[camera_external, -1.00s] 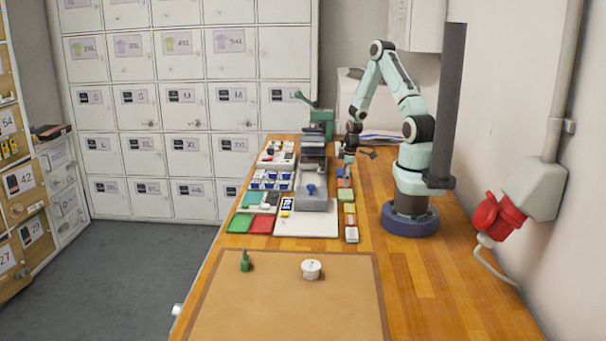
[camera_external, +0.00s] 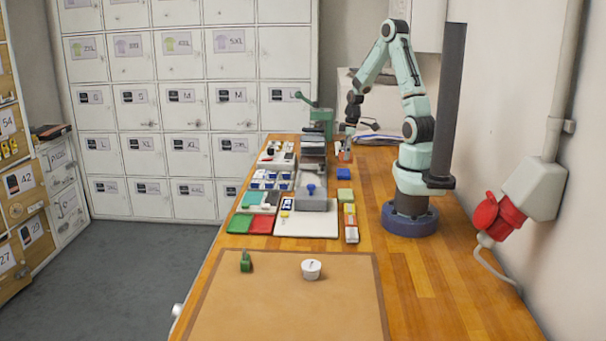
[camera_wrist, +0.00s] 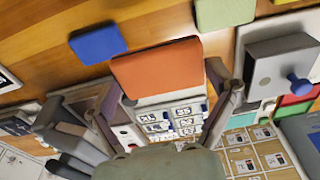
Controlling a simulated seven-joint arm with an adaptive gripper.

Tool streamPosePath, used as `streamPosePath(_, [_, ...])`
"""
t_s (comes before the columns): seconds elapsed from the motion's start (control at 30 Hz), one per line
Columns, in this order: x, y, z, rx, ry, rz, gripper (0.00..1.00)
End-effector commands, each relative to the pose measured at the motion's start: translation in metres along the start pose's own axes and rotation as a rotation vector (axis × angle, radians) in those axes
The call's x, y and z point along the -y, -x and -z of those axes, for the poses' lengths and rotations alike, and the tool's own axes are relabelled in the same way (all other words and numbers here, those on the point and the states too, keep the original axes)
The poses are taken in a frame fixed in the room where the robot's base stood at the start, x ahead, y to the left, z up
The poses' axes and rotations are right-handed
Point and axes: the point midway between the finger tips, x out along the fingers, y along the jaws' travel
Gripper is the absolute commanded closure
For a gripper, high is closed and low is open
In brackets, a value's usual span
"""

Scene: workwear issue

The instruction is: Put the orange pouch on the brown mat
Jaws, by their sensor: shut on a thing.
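The orange pouch (camera_wrist: 157,70) is a flat rectangle held between the two fingers of my gripper (camera_wrist: 168,90) in the wrist view. In the external view the pouch (camera_external: 345,155) is small and hangs under my gripper (camera_external: 347,141), above the far part of the bench. My gripper is shut on it. The brown mat (camera_external: 290,312) lies flat on the near part of the bench, well away from my gripper. A small green object (camera_external: 246,262) and a white round tub (camera_external: 311,269) stand near the mat's far edge.
A blue pouch (camera_external: 343,173) and an olive-green pouch (camera_external: 345,195) lie on the bench near my gripper. A grey machine with a blue knob (camera_external: 311,190) stands left of them. Red and green trays (camera_external: 262,224) lie farther left. The near part of the mat is clear.

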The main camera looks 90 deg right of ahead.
Motion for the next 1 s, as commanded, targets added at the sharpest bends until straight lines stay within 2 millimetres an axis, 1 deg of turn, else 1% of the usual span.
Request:
streamPosePath(0.27, [0.003, 0.001, -0.002, 0.0, -0.171, -0.021, 0.5])
streamPosePath(0.47, [0.032, 0.001, 0.032, 0.0, -0.121, -0.016, 0.5])
streamPosePath(0.57, [0.053, 0.0, 0.053, 0.0, -0.06, -0.008, 0.5])
streamPosePath(0.67, [0.084, 0.0, 0.077, -0.001, 0.028, 0.003, 0.5])
streamPosePath(0.77, [0.128, 0.0, 0.103, -0.002, 0.152, 0.018, 0.5])
streamPosePath(0.8, [0.149, 0.0, 0.112, -0.002, 0.211, 0.025, 0.5])
streamPosePath(0.87, [0.184, 0.001, 0.123, -0.001, 0.305, 0.036, 0.5])
streamPosePath(0.9, [0.208, 0.002, 0.129, -0.001, 0.37, 0.044, 0.5])
streamPosePath(0.97, [0.244, 0.004, 0.133, -0.001, 0.47, 0.056, 0.5])
streamPosePath(1.0, [0.269, 0.005, 0.134, -0.001, 0.54, 0.064, 0.5])
